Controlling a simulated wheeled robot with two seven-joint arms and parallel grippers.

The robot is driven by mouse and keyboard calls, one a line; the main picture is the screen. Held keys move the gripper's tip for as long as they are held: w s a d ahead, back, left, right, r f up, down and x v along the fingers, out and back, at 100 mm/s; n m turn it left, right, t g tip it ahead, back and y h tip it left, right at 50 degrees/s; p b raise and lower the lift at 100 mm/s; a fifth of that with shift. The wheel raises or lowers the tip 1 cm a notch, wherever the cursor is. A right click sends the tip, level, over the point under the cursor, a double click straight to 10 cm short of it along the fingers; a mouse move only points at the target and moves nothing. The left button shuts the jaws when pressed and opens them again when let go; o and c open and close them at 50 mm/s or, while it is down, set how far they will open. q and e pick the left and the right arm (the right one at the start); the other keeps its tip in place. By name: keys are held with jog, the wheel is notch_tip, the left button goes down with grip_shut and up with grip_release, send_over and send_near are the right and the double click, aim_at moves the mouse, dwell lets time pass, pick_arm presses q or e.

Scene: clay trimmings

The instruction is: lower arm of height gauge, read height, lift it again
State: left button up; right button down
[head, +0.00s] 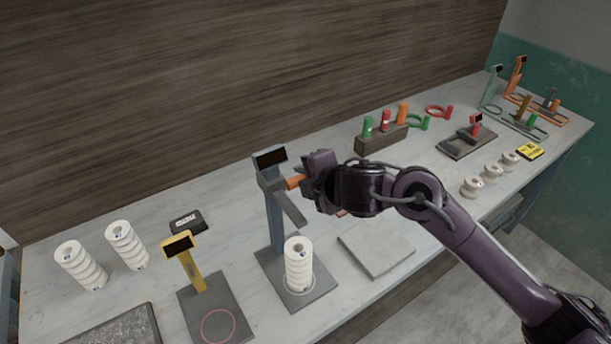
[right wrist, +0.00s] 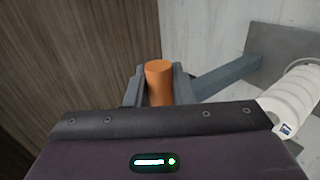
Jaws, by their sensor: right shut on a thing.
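The height gauge has a grey column (head: 274,215) with a dark display (head: 271,158) at its top and a flat grey base (head: 262,268). Its grey arm (head: 290,207) juts out, and in the head view its tip appears a little above a white stack of rings (head: 299,265) standing on the base. The stack also shows in the right wrist view (right wrist: 293,97). My right gripper (head: 304,183) is shut on the orange handle (head: 294,182) beside the column. The handle shows between the fingers in the right wrist view (right wrist: 159,82). No reading is legible on the display. My left gripper is out of view.
A bare grey slab (head: 376,248) lies right of the base. A holder with coloured handles (head: 382,138) and small white pieces (head: 473,186) are further right.

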notch_tip(320, 180, down, 8)
jog(key=b, duration=0.7)
jog(key=shift+f, duration=0.25)
dwell(0.4)
jog(key=shift+r, duration=0.2)
jog(key=shift+f+b, duration=0.4)
jog(key=shift+f, duration=0.2)
dwell(0.6)
jog(key=shift+s+f, duration=0.1)
jog(key=shift+f, duration=0.2)
dwell(2.8)
